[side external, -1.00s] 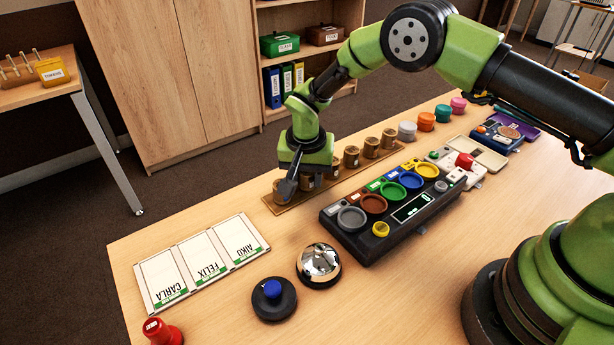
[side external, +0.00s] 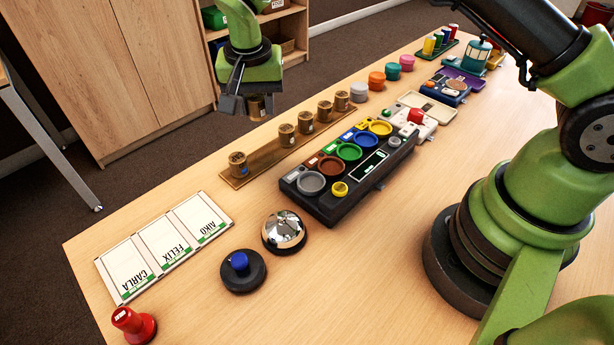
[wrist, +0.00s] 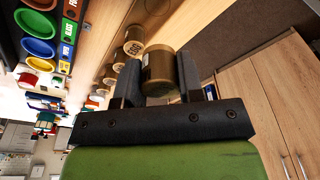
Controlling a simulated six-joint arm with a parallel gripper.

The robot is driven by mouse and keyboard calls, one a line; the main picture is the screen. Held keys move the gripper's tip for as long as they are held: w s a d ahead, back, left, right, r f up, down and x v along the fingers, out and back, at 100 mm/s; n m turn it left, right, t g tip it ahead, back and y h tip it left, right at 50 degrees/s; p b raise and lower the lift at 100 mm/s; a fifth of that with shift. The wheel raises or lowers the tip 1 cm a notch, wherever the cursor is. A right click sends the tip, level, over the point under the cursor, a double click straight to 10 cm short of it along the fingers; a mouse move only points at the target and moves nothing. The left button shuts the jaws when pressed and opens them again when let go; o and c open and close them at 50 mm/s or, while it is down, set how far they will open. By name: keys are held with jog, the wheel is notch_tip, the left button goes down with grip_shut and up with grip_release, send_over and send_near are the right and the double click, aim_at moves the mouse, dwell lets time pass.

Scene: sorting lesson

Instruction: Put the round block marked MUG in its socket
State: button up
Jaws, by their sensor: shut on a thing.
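My gripper (side external: 246,106) is shut on a brown round block (side external: 259,107) and holds it in the air behind the wooden rack (side external: 262,160). In the wrist view the block (wrist: 160,72) sits between the two dark fingers of my gripper (wrist: 160,80); no readable marking shows on it. Similar brown blocks stand upright on the rack: one at the near end (side external: 237,164), then a bare gap, then several more toward the far end (side external: 286,135). I cannot read which of them, or the held one, is marked MUG.
A black console (side external: 345,185) with coloured round dishes stands right of the rack. A bell (side external: 284,232), a blue-knobbed black base (side external: 242,270), a red stamp (side external: 133,324) and name cards (side external: 165,240) lie nearer. Coloured pots (side external: 376,80) stand beyond the rack.

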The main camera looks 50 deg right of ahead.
jog(key=shift+s, duration=0.1)
dwell(0.4)
send_over(311, 182)
jog(key=shift+s+a+f, duration=0.1)
jog(key=shift+a+f, duration=0.05)
jog(key=shift+f, duration=2.9)
jog(key=shift+f, duration=0.4)
jog(key=o, duration=0.6)
jog(key=shift+s+a+r, duration=0.2)
jog(key=shift+r, duration=1.6)
jog(key=shift+s+a+r, duration=0.15)
jog(key=shift+s+r, duration=0.1)
jog(key=shift+r, duration=1.6)
jog(key=shift+s+a+r, duration=0.2)
jog(key=shift+r, duration=1.6)
